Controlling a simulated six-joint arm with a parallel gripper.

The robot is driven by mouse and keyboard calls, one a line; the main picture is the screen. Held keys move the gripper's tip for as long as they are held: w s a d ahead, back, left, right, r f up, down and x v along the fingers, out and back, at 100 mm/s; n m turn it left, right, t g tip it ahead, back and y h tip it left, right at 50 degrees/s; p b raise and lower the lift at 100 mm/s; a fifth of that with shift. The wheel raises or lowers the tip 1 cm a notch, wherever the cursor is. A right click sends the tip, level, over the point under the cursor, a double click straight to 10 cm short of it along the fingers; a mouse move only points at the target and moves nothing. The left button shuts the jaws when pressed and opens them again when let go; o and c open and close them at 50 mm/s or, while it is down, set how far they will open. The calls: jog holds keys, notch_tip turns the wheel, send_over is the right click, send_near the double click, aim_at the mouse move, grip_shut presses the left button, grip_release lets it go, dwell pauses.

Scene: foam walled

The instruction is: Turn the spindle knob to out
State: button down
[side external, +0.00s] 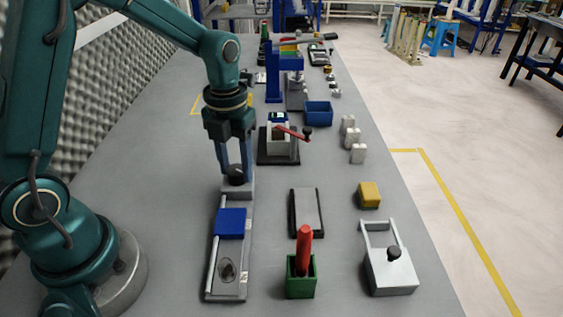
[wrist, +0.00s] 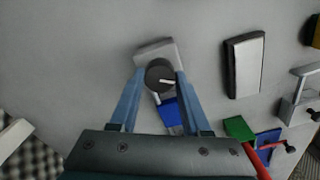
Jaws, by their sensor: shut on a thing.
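The spindle knob (wrist: 159,74) is dark and round, with a white pointer mark that points right in the wrist view. It sits on a grey block (side external: 239,190) at the far end of a long rail fixture (side external: 212,270). A blue block (side external: 230,222) sits on the rail, between the knob and a dark round mark (side external: 227,269) near the rail's near end. My gripper (side external: 235,170) points down with its two blue fingers on either side of the knob, shut on it. In the side view the fingers partly hide the knob. No "out" label is readable.
Right of the fixture lie a grey flat plate (side external: 307,212), a green holder (side external: 301,282) with a red handle (side external: 304,245), a grey box with a black knob (side external: 391,272) and a yellow block (side external: 369,194). A red-levered device (side external: 279,142) stands behind. The table left of the rail is clear.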

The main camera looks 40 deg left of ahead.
aim_at(236, 169)
jog(key=shift+c, duration=1.8)
grip_release()
jog(key=shift+r, duration=2.6)
